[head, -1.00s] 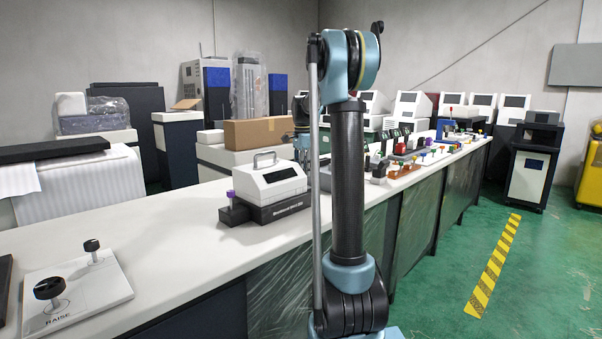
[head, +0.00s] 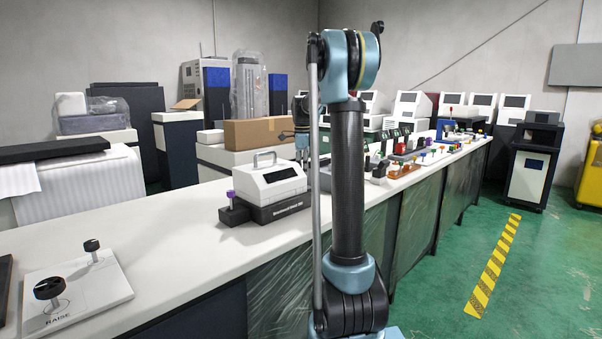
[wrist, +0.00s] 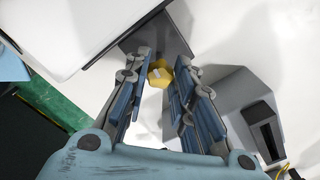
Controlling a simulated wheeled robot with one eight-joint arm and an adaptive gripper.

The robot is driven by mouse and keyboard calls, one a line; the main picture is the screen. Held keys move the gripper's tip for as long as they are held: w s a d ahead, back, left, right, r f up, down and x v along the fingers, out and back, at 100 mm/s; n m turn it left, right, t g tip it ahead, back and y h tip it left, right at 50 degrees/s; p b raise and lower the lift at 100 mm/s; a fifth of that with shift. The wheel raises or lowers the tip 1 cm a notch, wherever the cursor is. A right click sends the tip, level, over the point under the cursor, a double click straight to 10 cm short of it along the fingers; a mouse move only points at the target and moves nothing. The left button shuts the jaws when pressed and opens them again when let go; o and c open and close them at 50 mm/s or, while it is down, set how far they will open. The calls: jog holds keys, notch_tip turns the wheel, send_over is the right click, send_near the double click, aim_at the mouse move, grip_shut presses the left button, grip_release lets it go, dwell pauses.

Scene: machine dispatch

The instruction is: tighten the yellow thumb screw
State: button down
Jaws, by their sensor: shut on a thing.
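The yellow thumb screw (wrist: 160,73) shows in the wrist view as a faceted yellow knob, in front of a dark grey block (wrist: 150,45). My gripper (wrist: 166,66) has its two blue-padded fingers on either side of the knob and is shut on it. The left finger partly covers the knob's edge, and its shank is hidden. In the head view my gripper (head: 302,150) points down over the bench behind my arm. The yellow screw cannot be made out there.
A white device with a handle (head: 273,184) stands on the white bench (head: 165,225), left of my gripper. A plate with two black knobs (head: 105,288) lies at the front left. In the wrist view, a grey housing (wrist: 240,100) stands close to the right finger.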

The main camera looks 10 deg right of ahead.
jog(key=shift+s, duration=0.1)
jog(key=c, duration=1.3)
grip_release()
jog(key=shift+c, duration=0.2)
jog(key=shift+r, duration=0.1)
notch_tip(320, 180, up, 12)
